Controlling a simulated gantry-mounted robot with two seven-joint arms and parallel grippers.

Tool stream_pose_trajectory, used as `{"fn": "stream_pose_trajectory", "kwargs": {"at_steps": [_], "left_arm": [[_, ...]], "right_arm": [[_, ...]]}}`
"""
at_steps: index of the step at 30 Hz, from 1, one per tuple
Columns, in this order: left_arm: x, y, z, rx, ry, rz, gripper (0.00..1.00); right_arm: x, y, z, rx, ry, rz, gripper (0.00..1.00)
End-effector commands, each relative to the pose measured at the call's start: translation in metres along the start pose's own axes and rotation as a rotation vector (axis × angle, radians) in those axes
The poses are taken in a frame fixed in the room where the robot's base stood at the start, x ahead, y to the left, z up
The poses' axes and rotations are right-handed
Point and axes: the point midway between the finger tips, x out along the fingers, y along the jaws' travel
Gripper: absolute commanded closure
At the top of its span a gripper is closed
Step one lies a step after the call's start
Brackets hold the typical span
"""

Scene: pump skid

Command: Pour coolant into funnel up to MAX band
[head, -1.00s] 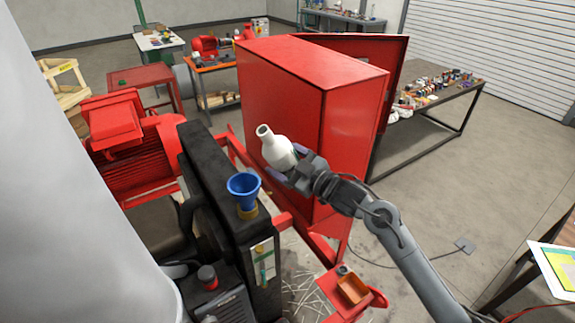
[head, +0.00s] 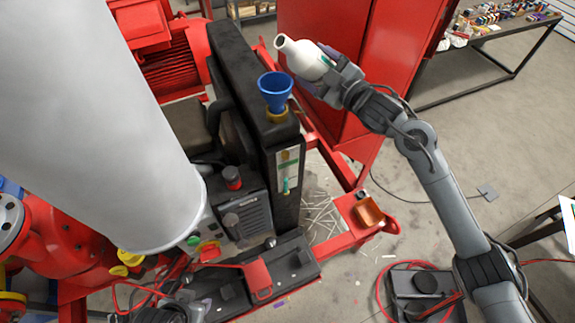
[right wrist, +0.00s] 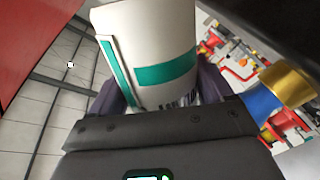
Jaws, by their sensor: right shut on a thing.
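A white bottle (head: 303,60) with a green label is held in my right gripper (head: 318,68), whose purple fingers close around its body. The bottle is tilted, its open mouth pointing to the upper left in the head view. It also shows in the right wrist view (right wrist: 150,45), between the fingers. The blue funnel (head: 275,90) stands in a brass-coloured neck on top of the black tank (head: 240,70); the bottle appears above and beside it, with no stream visible. The funnel also shows in the right wrist view (right wrist: 262,105). A pale sight gauge (head: 289,165) is on the tank's front; its band is too small to read.
A tall red cabinet (head: 350,60) stands behind the bottle. A black control box (head: 240,205) is left of the gauge. The floor at right is mostly clear.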

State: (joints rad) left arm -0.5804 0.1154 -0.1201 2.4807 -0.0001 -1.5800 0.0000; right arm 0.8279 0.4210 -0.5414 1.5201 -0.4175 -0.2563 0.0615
Motion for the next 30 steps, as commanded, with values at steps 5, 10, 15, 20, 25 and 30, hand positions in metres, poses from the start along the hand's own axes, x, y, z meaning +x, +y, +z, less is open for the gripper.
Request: {"fn": "stream_pose_trajectory", "kwargs": {"at_steps": [5,10,15,20,25,30], "left_arm": [[0.000,-0.001,0.000,0.005,-0.001,-0.004,0.57],[0.001,-0.002,0.001,0.009,-0.002,-0.008,0.57],[0.003,-0.002,0.002,0.010,-0.002,-0.008,0.57],[0.005,-0.002,0.002,0.008,-0.002,-0.007,0.57],[0.006,-0.001,0.002,0.004,-0.001,-0.003,0.57],[0.006,0.001,0.002,-0.002,0.000,0.002,0.57]], "right_arm": [[0.000,0.002,-0.002,0.000,0.004,0.003,0.59],[0.000,0.003,-0.002,-0.012,0.003,0.004,0.59],[0.000,0.006,-0.001,-0.052,0.003,0.004,0.59],[-0.001,0.010,-0.001,-0.104,0.003,0.004,0.59],[-0.001,0.012,-0.002,-0.137,0.003,0.004,0.59],[-0.001,0.013,-0.002,-0.141,0.003,0.003,0.59]]}}
